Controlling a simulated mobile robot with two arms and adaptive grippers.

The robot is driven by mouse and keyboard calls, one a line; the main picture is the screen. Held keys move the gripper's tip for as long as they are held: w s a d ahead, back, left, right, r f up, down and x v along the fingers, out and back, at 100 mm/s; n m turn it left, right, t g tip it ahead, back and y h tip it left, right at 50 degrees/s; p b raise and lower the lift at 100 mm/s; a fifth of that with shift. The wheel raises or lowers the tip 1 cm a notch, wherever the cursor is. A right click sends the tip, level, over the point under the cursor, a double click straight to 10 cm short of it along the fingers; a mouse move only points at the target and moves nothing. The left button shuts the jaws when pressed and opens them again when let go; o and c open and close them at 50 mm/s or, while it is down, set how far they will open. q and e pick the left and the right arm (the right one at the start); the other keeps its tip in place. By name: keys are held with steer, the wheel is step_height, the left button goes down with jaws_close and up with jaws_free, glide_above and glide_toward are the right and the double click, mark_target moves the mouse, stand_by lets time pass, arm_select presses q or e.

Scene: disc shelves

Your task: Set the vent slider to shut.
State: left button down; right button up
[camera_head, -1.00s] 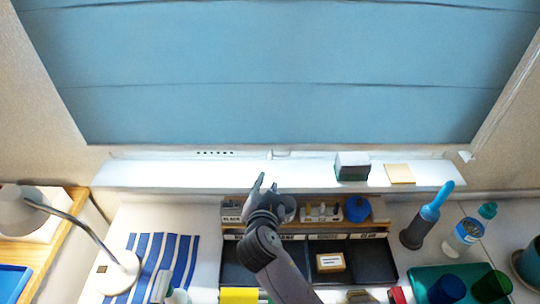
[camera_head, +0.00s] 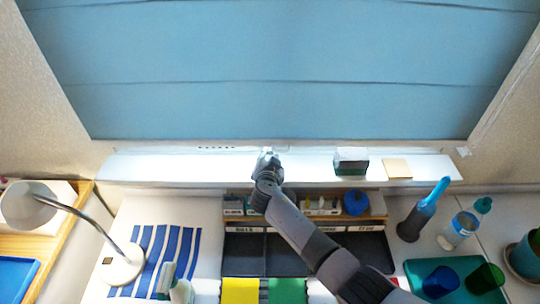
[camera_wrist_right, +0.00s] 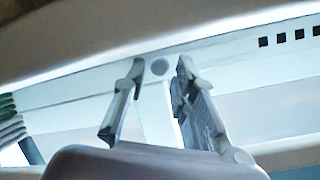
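The vent is a row of small dark slots (camera_head: 216,148) in the white window frame below the blue blind. In the right wrist view the slots (camera_wrist_right: 290,37) show at the upper right, to one side of my fingers. My right gripper (camera_head: 268,154) is at the frame, to the right of the slots in the head view. In the wrist view its fingers (camera_wrist_right: 160,68) are apart, with a pale bar (camera_wrist_right: 155,108) and a round grey spot between them. I cannot tell whether this is the vent slider or whether the fingers touch it. My left gripper is out of view.
A dark green-and-white block (camera_head: 351,161) and a tan square (camera_head: 397,169) lie on the white sill (camera_head: 180,168), right of my gripper. Below are a wooden rack with a blue roll (camera_head: 356,202), black trays, a lamp (camera_head: 122,268) and bottles. The sill's left part is clear.

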steer(key=shift+w+f, duration=0.1)
steer(key=shift+w, duration=0.25)
jaws_close()
stand_by(0.7)
